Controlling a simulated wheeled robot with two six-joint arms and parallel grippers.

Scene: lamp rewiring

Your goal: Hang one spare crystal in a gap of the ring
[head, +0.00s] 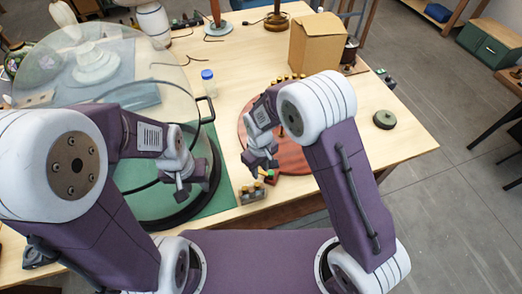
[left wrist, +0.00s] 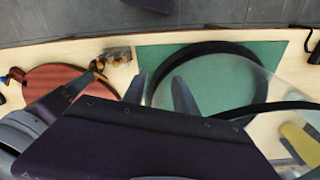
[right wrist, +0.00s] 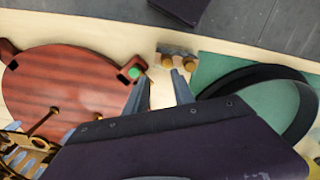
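A gold ring-like fitting (right wrist: 30,155) with pale bluish pieces, perhaps crystals, shows at the lower left of the right wrist view. It stands over a round red-brown board (right wrist: 55,80); my right arm hides most of it in the head view. A small block with amber round tops (right wrist: 178,60) sits at the table's front edge; I cannot tell whether these are spare crystals. My right gripper (head: 262,165) is open and empty, just above the board's front edge, beside a green knob (right wrist: 135,72). My left gripper (head: 184,192) is open and empty over the green mat.
A large glass dome (head: 120,75) stands at the left, near a black ring (head: 205,200) on the green mat (head: 222,180). A blue-capped jar (head: 208,82), cardboard box (head: 318,42) and lamp bases are further back. The table right of the board is mostly clear, except a dark disc (head: 385,119).

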